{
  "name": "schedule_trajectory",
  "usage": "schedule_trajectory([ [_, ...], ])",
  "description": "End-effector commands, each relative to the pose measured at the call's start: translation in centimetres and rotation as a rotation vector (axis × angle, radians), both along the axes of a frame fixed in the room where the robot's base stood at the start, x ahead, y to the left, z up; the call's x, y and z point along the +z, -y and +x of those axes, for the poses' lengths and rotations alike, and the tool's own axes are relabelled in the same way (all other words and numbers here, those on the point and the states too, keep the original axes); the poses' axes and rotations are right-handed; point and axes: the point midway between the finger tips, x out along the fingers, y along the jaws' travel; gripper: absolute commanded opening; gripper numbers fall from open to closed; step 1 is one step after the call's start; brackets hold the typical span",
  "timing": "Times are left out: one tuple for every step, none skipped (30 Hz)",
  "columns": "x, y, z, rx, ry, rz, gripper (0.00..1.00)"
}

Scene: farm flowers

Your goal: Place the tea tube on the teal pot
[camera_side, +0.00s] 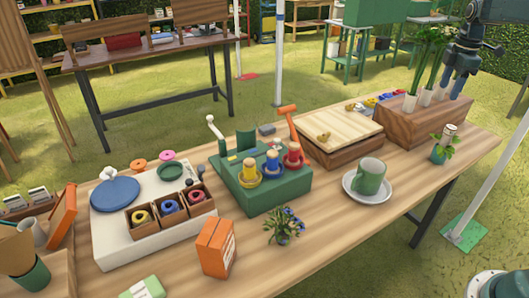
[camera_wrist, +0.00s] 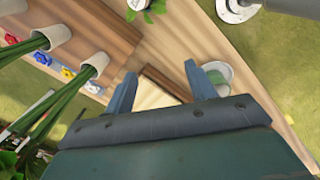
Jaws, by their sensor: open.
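The potted plant also shows at the top edge of the wrist view (camera_wrist: 148,14), cut off. My gripper (camera_side: 455,87) is above the right end of the wooden planter, beyond and higher than the pot. In the wrist view its fingers (camera_wrist: 160,84) are apart with nothing held between them.
The wooden planter (camera_side: 402,130) holds tall stems in white cups close to my gripper. A pale-lidded wooden box (camera_side: 325,150) and a green machine (camera_side: 262,195) stand further left.

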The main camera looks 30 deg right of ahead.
Motion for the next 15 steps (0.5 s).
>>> schedule_trajectory([
  [1.2, -1.8, 0.0, -0.021, 0.014, -0.006, 0.55],
  [1.8, -2.7, 0.0, -0.038, 0.021, -0.009, 0.55],
  [2.5, -3.9, 0.0, -0.061, 0.032, -0.012, 0.55],
  [3.0, -4.9, -0.1, -0.077, 0.040, -0.014, 0.55],
  [3.6, -5.8, -0.2, -0.094, 0.049, -0.015, 0.55],
  [4.2, -7.0, -0.4, -0.116, 0.060, -0.016, 0.55],
  [4.7, -7.9, -0.6, -0.133, 0.069, -0.017, 0.55],
  [5.1, -8.8, -0.8, -0.150, 0.077, -0.018, 0.55],
  [5.7, -10.1, -1.0, -0.171, 0.089, -0.018, 0.55],
  [6.1, -10.9, -1.3, -0.189, 0.098, -0.017, 0.55],
  [6.5, -11.8, -1.5, -0.204, 0.107, -0.017, 0.55],
  [6.9, -13.0, -1.9, -0.226, 0.120, -0.016, 0.55],
  [7.3, -13.9, -2.3, -0.243, 0.128, -0.014, 0.55],
  [7.6, -14.7, -2.6, -0.260, 0.138, -0.012, 0.55],
  [7.9, -15.9, -3.1, -0.282, 0.150, -0.010, 0.55],
])
